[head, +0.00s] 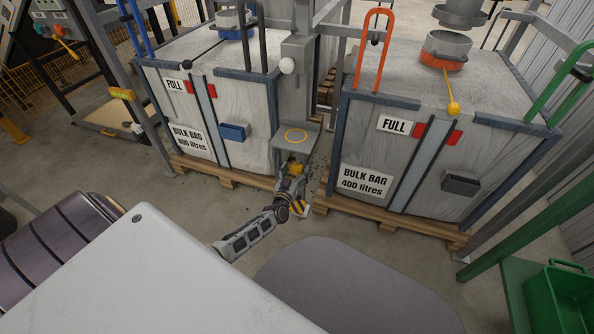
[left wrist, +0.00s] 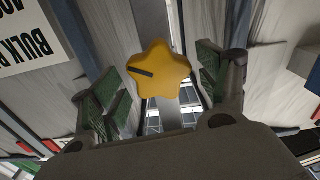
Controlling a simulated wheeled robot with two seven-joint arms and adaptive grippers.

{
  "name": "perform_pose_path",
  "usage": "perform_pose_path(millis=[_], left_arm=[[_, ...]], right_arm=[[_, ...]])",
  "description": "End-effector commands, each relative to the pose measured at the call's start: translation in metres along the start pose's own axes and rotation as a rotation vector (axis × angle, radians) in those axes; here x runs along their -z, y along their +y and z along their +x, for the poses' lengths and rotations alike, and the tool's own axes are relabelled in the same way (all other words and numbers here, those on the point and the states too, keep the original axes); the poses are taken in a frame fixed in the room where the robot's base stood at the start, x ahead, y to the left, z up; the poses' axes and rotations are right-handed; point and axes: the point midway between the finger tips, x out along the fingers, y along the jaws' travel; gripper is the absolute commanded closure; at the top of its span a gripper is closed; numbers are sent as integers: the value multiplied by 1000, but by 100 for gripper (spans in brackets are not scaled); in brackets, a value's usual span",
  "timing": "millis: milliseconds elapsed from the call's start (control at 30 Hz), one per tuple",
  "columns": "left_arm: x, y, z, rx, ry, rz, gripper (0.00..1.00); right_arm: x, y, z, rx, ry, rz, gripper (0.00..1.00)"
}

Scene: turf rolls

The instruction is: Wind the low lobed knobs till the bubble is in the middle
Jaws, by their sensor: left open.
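A yellow lobed knob (left wrist: 172,70) with a dark bar mark fills the middle of the left wrist view. My left gripper (left wrist: 158,82) is open, with one green-padded finger on each side of the knob; I cannot tell whether either touches it. In the head view the gripper (head: 292,184) is low between the two bulk bags, at a yellow knob (head: 295,168) under a small grey plate (head: 311,131). I cannot make out a bubble. My right gripper is out of view.
Bulk bags in frames stand on pallets to the left (head: 240,80) and right (head: 440,100), leaving a narrow gap. A grey post (head: 299,60) rises behind the plate. A green crate (head: 560,300) is at lower right.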

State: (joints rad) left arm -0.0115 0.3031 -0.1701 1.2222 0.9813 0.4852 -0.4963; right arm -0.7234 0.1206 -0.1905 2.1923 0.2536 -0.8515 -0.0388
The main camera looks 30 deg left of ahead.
Motion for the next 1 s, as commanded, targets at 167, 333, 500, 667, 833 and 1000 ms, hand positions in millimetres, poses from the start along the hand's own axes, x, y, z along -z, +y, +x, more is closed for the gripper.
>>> perform_pose_path(millis=[167,333,500,667,833,1000], left_arm=[[-1,0,13,0,-1,1,25],[0,0,18,0,-1,1,25],[0,0,18,0,-1,1,25],[0,0,18,0,-1,1,27],[0,0,18,0,-1,1,49],[0,0,18,0,-1,0,71]], right_arm=[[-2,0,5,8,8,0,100],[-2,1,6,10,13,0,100],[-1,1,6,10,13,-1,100],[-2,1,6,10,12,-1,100],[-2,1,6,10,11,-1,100],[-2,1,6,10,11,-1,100]])
